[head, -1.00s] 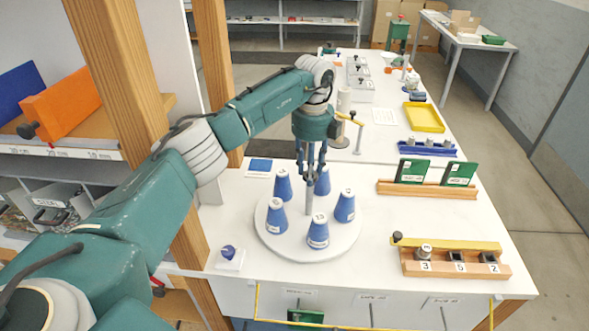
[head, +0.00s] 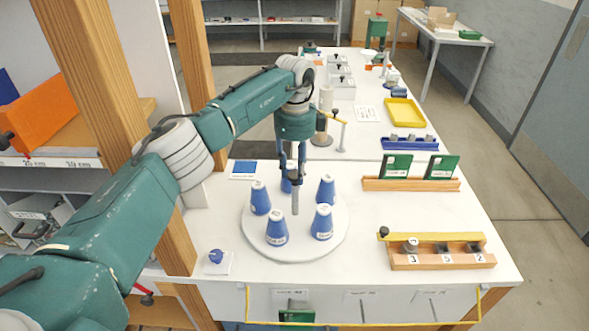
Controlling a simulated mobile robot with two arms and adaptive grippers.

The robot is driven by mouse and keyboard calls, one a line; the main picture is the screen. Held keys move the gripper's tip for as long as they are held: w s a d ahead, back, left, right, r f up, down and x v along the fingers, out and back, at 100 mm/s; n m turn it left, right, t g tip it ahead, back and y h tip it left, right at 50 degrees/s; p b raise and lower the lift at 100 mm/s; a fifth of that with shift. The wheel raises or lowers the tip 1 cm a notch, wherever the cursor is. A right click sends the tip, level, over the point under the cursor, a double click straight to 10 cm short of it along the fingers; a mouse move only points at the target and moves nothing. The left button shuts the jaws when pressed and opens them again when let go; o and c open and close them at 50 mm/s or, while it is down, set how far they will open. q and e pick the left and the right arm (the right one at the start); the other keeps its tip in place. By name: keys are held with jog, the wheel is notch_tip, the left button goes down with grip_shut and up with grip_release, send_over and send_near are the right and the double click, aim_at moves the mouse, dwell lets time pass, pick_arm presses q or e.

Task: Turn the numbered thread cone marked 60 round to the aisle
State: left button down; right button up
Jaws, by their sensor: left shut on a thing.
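Several blue thread cones stand upright in a ring on a round white turntable (head: 296,249). One cone is at front left (head: 277,228), one at front right (head: 322,223), one at left (head: 260,199), one at right (head: 326,190). Another at the back (head: 286,185) is partly hidden by my gripper. The white labels are too small to read, so I cannot tell which is 60. My left gripper (head: 295,181) points down over the middle, shut on the grey centre post (head: 295,202) of the turntable. My right gripper is out of view.
A blue knob (head: 216,256) on a white plate is at front left. Wooden racks with green cards (head: 397,166) and numbered blocks (head: 436,259) stand to the right. A yellow tray (head: 405,112) and blue rack (head: 409,142) are farther back.

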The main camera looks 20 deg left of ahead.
pick_arm(q)
jog(key=shift+w+a+r+n, duration=0.1)
jog(key=shift+a+r+n, duration=0.05)
jog(key=shift+n, duration=0.8)
jog(key=shift+w+a+r+n, duration=0.1)
jog(key=shift+a+n, duration=0.05)
jog(key=shift+n, duration=1.4)
jog(key=shift+s, duration=0.1)
jog(key=c, duration=1.5)
grip_release()
jog(key=shift+c, duration=0.2)
jog(key=o, duration=0.3)
jog(key=shift+f, duration=0.1)
jog(key=shift+s+a, duration=0.15)
